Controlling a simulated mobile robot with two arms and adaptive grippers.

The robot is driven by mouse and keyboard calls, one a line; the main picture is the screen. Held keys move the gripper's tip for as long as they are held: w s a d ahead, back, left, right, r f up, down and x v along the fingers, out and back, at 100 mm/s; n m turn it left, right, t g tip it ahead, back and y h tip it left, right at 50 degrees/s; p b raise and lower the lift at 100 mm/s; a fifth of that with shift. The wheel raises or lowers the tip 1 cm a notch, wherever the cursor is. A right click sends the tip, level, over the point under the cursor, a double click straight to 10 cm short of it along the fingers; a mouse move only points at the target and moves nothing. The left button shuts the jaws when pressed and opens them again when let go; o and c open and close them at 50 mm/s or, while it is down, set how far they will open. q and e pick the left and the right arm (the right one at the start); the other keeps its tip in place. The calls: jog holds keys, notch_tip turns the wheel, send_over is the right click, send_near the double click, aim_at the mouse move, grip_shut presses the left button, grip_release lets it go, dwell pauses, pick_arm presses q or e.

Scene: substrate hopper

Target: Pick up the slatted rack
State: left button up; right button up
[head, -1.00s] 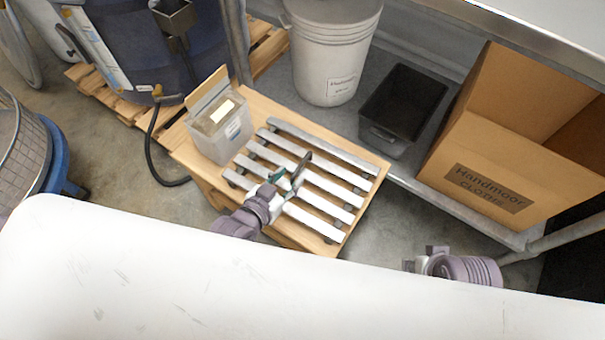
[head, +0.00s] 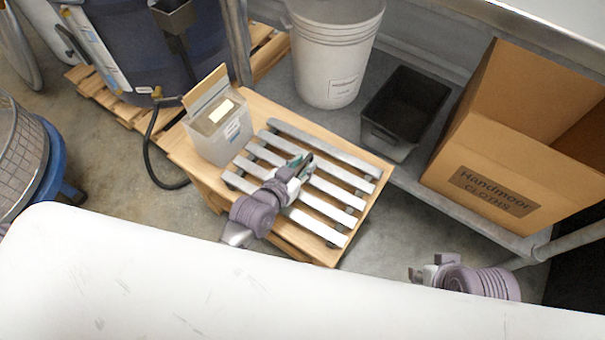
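The slatted rack (head: 345,197) lies flat on a light wooden stand in the middle of the head view. It has several pale grey parallel slats with gaps between them. My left gripper (head: 301,166) is over the rack's middle slats, its green-padded fingertips close together in the picture. The gripper hides part of the slats, and I cannot tell whether its fingers hold one. My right gripper (head: 424,270) is low at the right, away from the rack, with its fingers only partly visible.
A grey box with an open lid (head: 220,130) stands on the wooden stand (head: 253,100), close to the rack's left side. A white bucket (head: 330,60), a black bin (head: 405,105) and a cardboard box (head: 500,165) stand on a metal shelf behind and right.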

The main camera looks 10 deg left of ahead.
pick_arm(q)
grip_shut()
jog(key=shift+r, duration=0.15)
jog(key=shift+r, duration=0.1)
